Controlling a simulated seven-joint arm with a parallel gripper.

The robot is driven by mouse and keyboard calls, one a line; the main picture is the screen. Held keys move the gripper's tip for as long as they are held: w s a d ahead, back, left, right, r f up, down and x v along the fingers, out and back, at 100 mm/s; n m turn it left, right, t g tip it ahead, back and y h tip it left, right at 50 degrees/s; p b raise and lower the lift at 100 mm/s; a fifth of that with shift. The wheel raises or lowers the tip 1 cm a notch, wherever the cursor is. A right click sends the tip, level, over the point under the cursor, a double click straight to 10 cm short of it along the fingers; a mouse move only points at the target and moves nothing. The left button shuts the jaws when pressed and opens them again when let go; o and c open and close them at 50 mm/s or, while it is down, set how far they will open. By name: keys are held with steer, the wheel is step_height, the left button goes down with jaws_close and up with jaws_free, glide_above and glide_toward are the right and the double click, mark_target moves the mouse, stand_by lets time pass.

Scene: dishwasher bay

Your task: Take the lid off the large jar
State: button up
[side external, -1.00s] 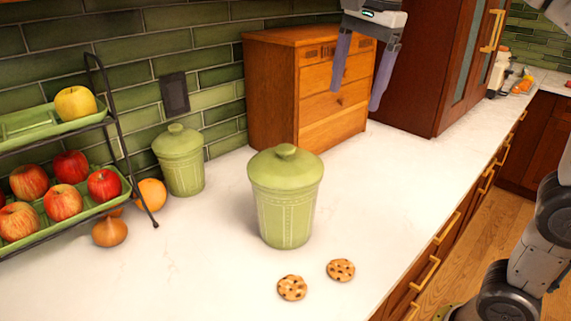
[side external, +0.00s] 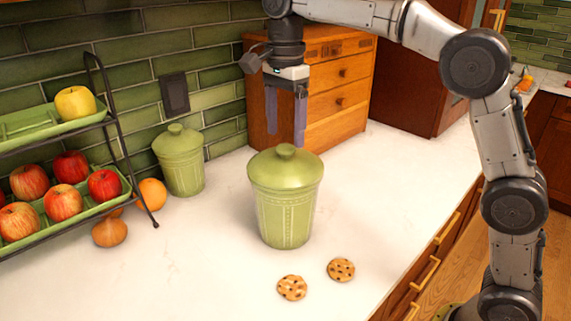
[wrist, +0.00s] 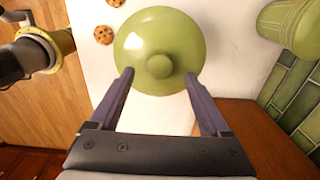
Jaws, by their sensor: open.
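The large green jar (side external: 284,215) stands upright on the white counter. Its green lid (side external: 272,172) with a round knob (side external: 286,151) sits on top. In the wrist view the lid (wrist: 140,45) and its knob (wrist: 159,66) show from above. My gripper (side external: 286,138) is open and empty, just above and behind the lid in the side view. In the wrist view my gripper's fingertips (wrist: 159,73) are spread wide on either side of the knob's line. I cannot tell the exact height gap between fingertips and lid.
A smaller lidded green jar (side external: 181,162) stands at the back left, near a tiered fruit rack (side external: 128,190). A wooden drawer box (side external: 340,95) stands behind the large jar. Two cookies (side external: 291,288) (side external: 341,270) lie in front. Counter left of the cookies is clear.

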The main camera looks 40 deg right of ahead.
mark_target(286, 147)
steer(key=shift+f, duration=1.8)
steer(key=shift+r, duration=0.1)
jaws_close()
